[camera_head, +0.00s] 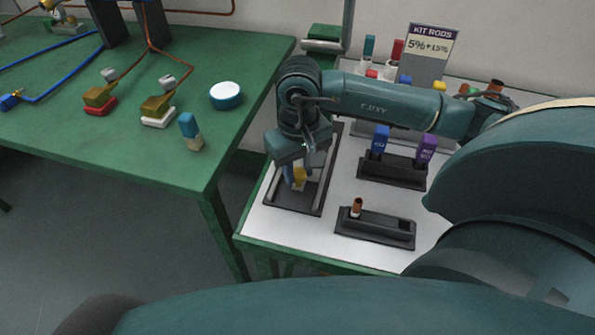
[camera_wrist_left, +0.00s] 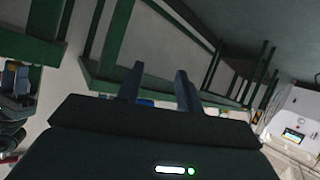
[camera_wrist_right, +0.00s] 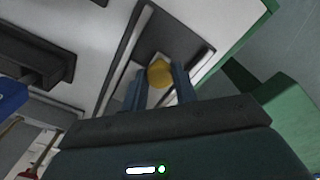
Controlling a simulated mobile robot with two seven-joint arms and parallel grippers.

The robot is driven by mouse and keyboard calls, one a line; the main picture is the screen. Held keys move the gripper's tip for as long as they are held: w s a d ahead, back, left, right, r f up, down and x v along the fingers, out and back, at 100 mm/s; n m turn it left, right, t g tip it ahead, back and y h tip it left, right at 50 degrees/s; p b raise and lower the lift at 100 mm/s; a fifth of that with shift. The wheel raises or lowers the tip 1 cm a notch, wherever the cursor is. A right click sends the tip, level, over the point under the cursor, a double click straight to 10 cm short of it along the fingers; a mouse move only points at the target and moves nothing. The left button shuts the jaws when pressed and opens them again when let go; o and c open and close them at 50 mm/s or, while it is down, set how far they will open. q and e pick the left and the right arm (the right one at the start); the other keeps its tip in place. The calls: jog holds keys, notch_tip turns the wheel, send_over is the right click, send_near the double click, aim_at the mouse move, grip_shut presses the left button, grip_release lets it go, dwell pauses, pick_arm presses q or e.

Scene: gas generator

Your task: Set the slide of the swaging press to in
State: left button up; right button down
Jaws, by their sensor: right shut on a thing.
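A dark rectangular frame with a pale inner channel (camera_head: 325,190), which I take for the swaging press, lies at the left side of the white tabletop. A yellow knob (camera_head: 300,175) stands in it, and I take it for the slide's handle. My right gripper (camera_head: 297,174) reaches down over the frame and is shut on the yellow knob. The right wrist view shows the knob (camera_wrist_right: 160,73) between the two fingers. The gripper and wrist hide the frame's far part. My left gripper (camera_wrist_left: 158,85) shows only in the left wrist view, fingers apart and empty.
On the white table (camera_head: 285,232), a black holder (camera_head: 375,228) with a copper-topped piece and a black rack (camera_head: 392,172) with blue and purple pieces stand right of the frame. A green table (camera_head: 150,150) at left holds a blue-and-beige block (camera_head: 190,132) and a round blue-white tin (camera_head: 226,95).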

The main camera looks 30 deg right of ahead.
jog(key=shift+w+d+f+b, duration=0.15)
jog(key=shift+w+d+b, duration=0.55)
jog(key=shift+w+d, duration=0.2)
jog(key=shift+d, duration=0.1)
jog(key=c, duration=1.1)
grip_release()
jog(key=shift+s, duration=0.1)
jog(key=shift+r, duration=0.2)
notch_tip(320, 180, up, 13)
jog(key=shift+p, duration=0.45)
